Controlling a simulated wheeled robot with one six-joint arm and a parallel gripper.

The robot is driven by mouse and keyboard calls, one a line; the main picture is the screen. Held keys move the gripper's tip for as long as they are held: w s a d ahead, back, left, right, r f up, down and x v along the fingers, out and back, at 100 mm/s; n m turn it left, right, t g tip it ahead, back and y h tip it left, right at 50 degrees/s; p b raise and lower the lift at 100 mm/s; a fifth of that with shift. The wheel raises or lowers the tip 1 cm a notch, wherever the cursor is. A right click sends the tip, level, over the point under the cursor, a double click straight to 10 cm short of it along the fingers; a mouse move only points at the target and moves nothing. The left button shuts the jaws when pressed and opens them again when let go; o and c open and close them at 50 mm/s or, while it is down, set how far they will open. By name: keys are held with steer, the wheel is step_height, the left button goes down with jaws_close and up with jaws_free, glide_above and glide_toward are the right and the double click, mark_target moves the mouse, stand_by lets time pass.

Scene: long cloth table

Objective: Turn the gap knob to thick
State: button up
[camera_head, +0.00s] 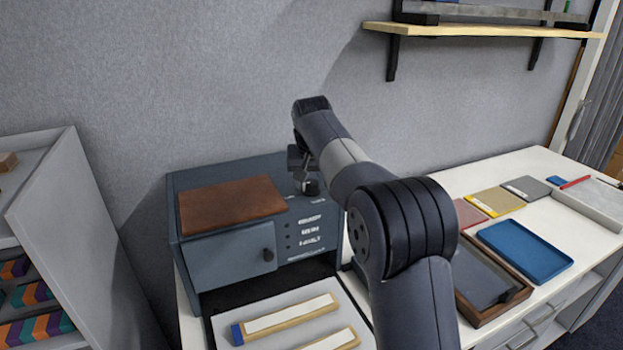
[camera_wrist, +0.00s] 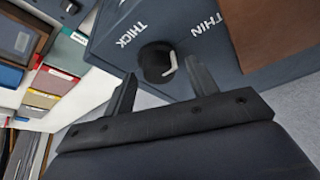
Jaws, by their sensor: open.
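The gap knob (camera_wrist: 152,60) is a black round knob on top of a blue-grey machine (camera_head: 228,262). In the head view the knob (camera_head: 311,188) shows just below my gripper (camera_head: 303,172). In the wrist view, the word THICK (camera_wrist: 131,34) is on the left and THIN (camera_wrist: 206,22) on the right. A pale bent mark (camera_wrist: 172,66) shows on the knob's right side, the THIN side; its exact heading is hard to tell. My gripper (camera_wrist: 160,84) is open and empty, its fingers on either side of the knob's near edge, apart from it.
A brown pad (camera_head: 230,202) lies on the machine's top, left of the knob. A tray with wood-edged strips (camera_head: 287,318) sits in front. A blue tray (camera_head: 525,251) and a brown-framed tray (camera_head: 483,275) lie on the white table to the right. A wall shelf (camera_head: 480,30) is above.

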steer(key=c, duration=1)
steer(key=shift+o, duration=0.2)
steer(key=shift+r+n+p, duration=0.1)
steer(key=shift+n+p, duration=0.25)
steer(key=shift+n, duration=0.05)
steer(key=n+y+p, duration=0.1)
steer(key=n+p, duration=0.1)
steer(key=shift+d+r+n, duration=0.1)
steer(key=shift+d+n, duration=0.05)
steer(key=shift+n, duration=0.15)
steer(key=n+y+p, duration=0.1)
steer(key=n+p, duration=0.1)
steer(key=n+g+y+p, duration=0.1)
steer(key=n+p, duration=0.1)
steer(key=n, duration=0.1)
steer(key=shift+w+d, duration=0.1)
steer(key=n+g+p, duration=0.1)
steer(key=n, duration=0.1)
steer(key=n+y+p, duration=0.1)
steer(key=n, duration=0.2)
steer(key=shift+w+g, duration=0.15)
steer(key=shift+g, duration=0.25)
steer(key=shift+f+n+g+y, duration=0.15)
steer(key=shift+n+g, duration=0.3)
steer(key=shift+n, duration=0.7)
steer(key=shift+f+n+g+y, duration=0.15)
steer(key=shift+n+g, duration=0.3)
steer(key=shift+n, duration=0.7)
steer(key=shift+r, duration=0.15)
